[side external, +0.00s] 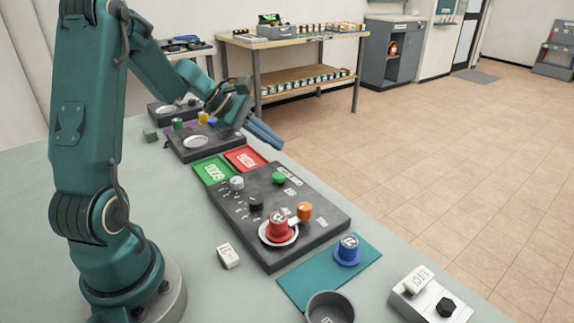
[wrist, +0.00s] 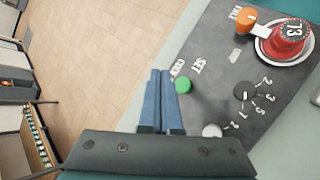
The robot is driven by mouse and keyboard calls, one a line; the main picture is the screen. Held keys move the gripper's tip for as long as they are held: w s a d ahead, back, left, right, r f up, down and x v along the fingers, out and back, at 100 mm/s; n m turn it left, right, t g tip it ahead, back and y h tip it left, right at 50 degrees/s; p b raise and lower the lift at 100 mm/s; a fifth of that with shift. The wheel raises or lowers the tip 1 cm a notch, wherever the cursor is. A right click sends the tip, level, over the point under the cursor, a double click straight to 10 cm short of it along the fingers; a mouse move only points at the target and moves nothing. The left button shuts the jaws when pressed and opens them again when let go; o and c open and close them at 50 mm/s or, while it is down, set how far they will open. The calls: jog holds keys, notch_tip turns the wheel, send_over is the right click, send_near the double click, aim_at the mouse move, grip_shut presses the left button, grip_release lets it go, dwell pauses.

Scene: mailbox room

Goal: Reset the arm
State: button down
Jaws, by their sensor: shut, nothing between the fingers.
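My gripper (side external: 264,133) is shut and empty, its two blue fingers together. It hangs in the air beyond the far end of the dark control panel (side external: 314,197), past the red and green pads. In the wrist view the closed fingers (wrist: 161,78) point across the edge of the panel (wrist: 219,65), beside its green button (wrist: 183,85). The panel also carries a red button (side external: 279,227) on a white dish, an orange knob (side external: 304,210) and a black dial (side external: 256,203).
A green pad (side external: 213,170) and a red pad (side external: 245,158) lie between the panels. A second dark panel (side external: 214,153) lies under the wrist. A blue button (side external: 347,251) stands on a teal mat (side external: 303,283). A white block (side external: 229,256) and grey bowl (side external: 330,308) are nearby.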

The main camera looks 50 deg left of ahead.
jog(key=shift+d, duration=0.1)
jog(key=s+d+r+m+g, duration=0.1)
jog(key=s+d+r+m, duration=0.1)
jog(key=d+r+m, duration=0.3)
jog(key=s+d+r+m+h, duration=0.1)
jog(key=d+m, duration=0.1)
jog(key=d, duration=0.4)
jog(key=s+d+r+m+g, duration=0.1)
jog(key=s+d+r+m, duration=0.1)
jog(key=d+r+m, duration=0.3)
jog(key=s+d+f+m+y, duration=0.1)
jog(key=s+d+f+m, duration=0.2)
jog(key=s+d+m, duration=0.45)
jog(key=s+a+f+m+y, duration=0.2)
jog(key=s+a+f+y, duration=0.1)
jog(key=s+a, duration=0.2)
jog(key=shift+s+a+f+m+g+y, duration=0.25)
jog(key=shift+a+m+g+y, duration=0.15)
jog(key=shift+a, duration=0.8)
jog(key=c, duration=1.5)
grip_release()
jog(key=shift+c, duration=0.2)
